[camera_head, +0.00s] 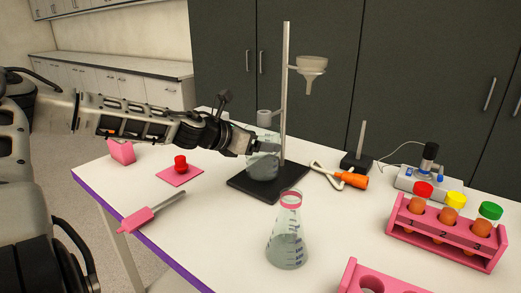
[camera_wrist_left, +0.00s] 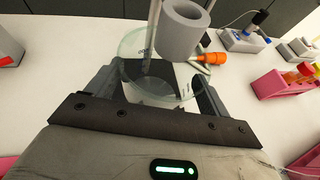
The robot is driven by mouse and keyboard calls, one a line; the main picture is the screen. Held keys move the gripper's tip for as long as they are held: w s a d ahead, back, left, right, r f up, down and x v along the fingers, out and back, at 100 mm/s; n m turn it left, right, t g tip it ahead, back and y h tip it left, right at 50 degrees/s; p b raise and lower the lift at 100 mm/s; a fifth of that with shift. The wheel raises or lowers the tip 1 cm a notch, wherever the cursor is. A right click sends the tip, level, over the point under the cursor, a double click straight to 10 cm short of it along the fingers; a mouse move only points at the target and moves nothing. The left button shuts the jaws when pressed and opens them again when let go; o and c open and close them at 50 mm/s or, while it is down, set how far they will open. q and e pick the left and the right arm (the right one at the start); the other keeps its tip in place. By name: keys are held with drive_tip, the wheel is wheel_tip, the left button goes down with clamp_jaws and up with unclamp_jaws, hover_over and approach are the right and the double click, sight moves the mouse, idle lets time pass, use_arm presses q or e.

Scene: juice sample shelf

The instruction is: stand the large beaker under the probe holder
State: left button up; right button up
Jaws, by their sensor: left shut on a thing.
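The large clear beaker (camera_head: 263,166) is upright at the dark stand base, left of the upright rod. I cannot tell whether its bottom touches the base. My left gripper (camera_head: 248,146) is shut on the beaker from the left, near its upper part. In the left wrist view the beaker (camera_wrist_left: 134,42) sits between the fingers of my left gripper (camera_wrist_left: 165,88). The grey tubular probe holder (camera_head: 264,117) is just above the beaker's rim. It also shows in the left wrist view (camera_wrist_left: 180,32), overlapping the beaker's opening. My right gripper is not in view.
The stand's dark base (camera_head: 290,183) and rod (camera_head: 286,90) carry a funnel (camera_head: 312,64). A conical flask (camera_head: 287,240) stands in front. An orange-handled tool (camera_head: 350,179) lies right of the base, and a pink tube rack (camera_head: 445,235) stands farther right.

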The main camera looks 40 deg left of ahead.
use_arm(q)
drive_tip(key=shift+w+d+f, duration=0.1)
drive_tip(key=shift+w+d, duration=0.05)
drive_tip(key=shift+w, duration=0.2)
drive_tip(key=shift+f, duration=0.6)
